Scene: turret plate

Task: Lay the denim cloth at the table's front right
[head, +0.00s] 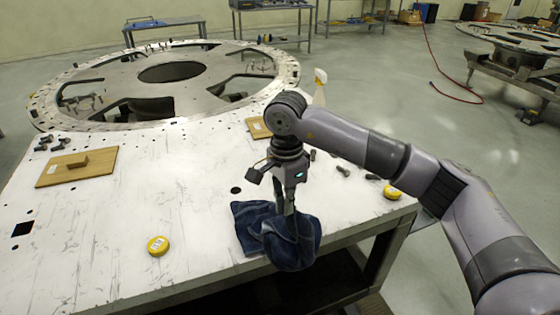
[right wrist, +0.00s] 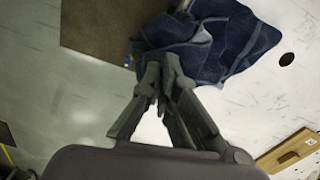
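The dark blue denim cloth (head: 284,243) lies crumpled at the table's front edge, right of the middle, and part of it bulges over the edge. My right gripper (head: 286,212) points down into the cloth in the head view. In the right wrist view its fingers (right wrist: 161,88) are drawn together at the near side of the cloth (right wrist: 215,45), seemingly with a fold between the tips. The exact pinch is hidden by the fingers. My left gripper is in neither view.
The white table (head: 110,250) carries a yellow tape measure (head: 158,245), another at the right edge (head: 391,192), a wooden board with a block (head: 77,167) and several small metal parts. A large turret ring (head: 55,100) stands behind. The table's front left is mostly clear.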

